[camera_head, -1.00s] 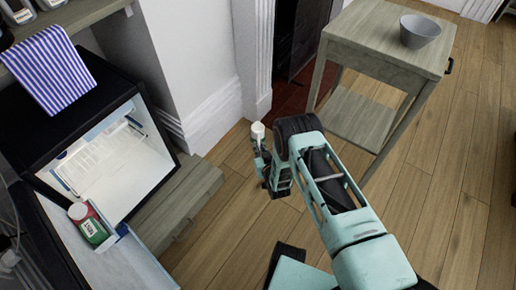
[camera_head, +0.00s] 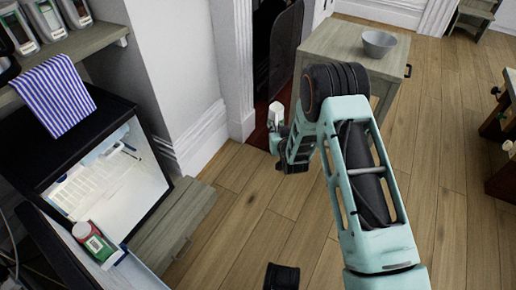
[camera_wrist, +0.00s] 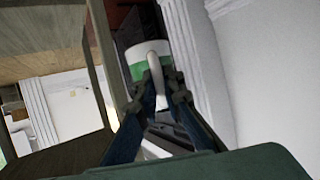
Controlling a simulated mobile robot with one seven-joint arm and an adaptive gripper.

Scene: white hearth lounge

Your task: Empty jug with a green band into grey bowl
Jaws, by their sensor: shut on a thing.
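The jug with a green band (camera_wrist: 134,62) is white and shows in the wrist view with its handle between my fingers. My gripper (camera_wrist: 160,92) is shut on that handle. In the head view the jug (camera_head: 276,113) is a small white shape at the end of my gripper (camera_head: 280,135); its band cannot be made out there. What is inside the jug is hidden. The grey bowl (camera_head: 379,43) stands upright on the small wooden table, beyond my arm and to the right of the jug. The jug is apart from the bowl.
The wooden table (camera_head: 338,38) has a bare top around the bowl. An open fridge (camera_head: 120,170) stands at left, with a red and green bottle (camera_head: 94,240) on its door. A striped cloth (camera_head: 57,95) hangs above it. Wooden floor (camera_head: 450,150) is free at right.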

